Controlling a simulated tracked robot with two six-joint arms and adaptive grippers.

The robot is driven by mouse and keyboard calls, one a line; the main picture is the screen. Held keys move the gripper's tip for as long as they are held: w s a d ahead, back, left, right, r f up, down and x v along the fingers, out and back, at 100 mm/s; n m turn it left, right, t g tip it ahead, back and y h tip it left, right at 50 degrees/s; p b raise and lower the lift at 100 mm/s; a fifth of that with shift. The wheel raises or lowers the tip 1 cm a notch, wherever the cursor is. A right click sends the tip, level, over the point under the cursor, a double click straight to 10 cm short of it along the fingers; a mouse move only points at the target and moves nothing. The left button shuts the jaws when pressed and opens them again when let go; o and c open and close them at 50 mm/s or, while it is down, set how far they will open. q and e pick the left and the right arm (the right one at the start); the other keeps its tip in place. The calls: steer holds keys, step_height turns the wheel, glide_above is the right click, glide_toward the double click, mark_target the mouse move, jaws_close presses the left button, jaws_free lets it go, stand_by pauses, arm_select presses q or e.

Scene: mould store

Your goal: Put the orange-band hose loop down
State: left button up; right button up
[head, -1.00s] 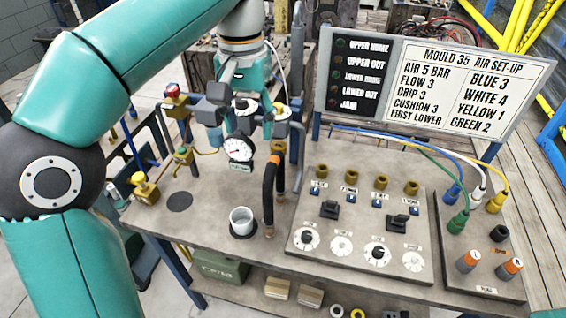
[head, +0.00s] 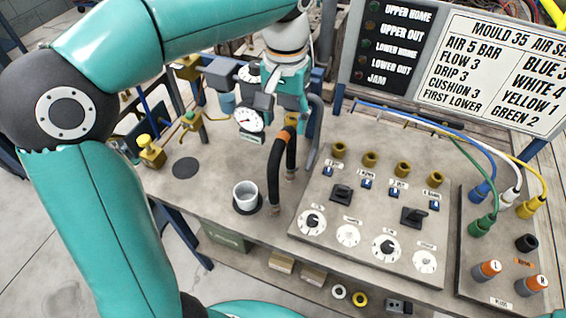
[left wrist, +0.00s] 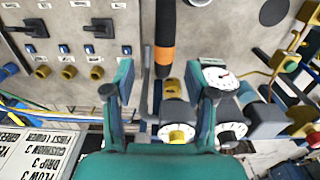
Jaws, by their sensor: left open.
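My left gripper (head: 285,100) is above the top of the loop in the head view. In the left wrist view its two fingers (left wrist: 158,93) are spread wide, with the banded part of the hose showing between and beyond them. I see no finger touching the hose. My right gripper is not in view.
A white cup (head: 245,193) stands left of the hose on the bench (head: 215,170). A pressure gauge (head: 248,120) and valves stand close left of the gripper. The knob panel (head: 365,215) lies to the right, with hose plugs beyond. A dark disc (head: 185,168) marks clear bench at left.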

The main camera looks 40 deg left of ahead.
mark_target(283, 134)
arm_select(q)
steer(key=shift+s+a+f+p, duration=0.1)
steer(key=shift+a+f+p, duration=0.05)
steer(key=shift+f, duration=1.45)
steer(key=shift+a+f+p, duration=0.1)
steer(key=shift+f+p, duration=0.05)
steer(key=shift+f, duration=1.4)
jaws_close()
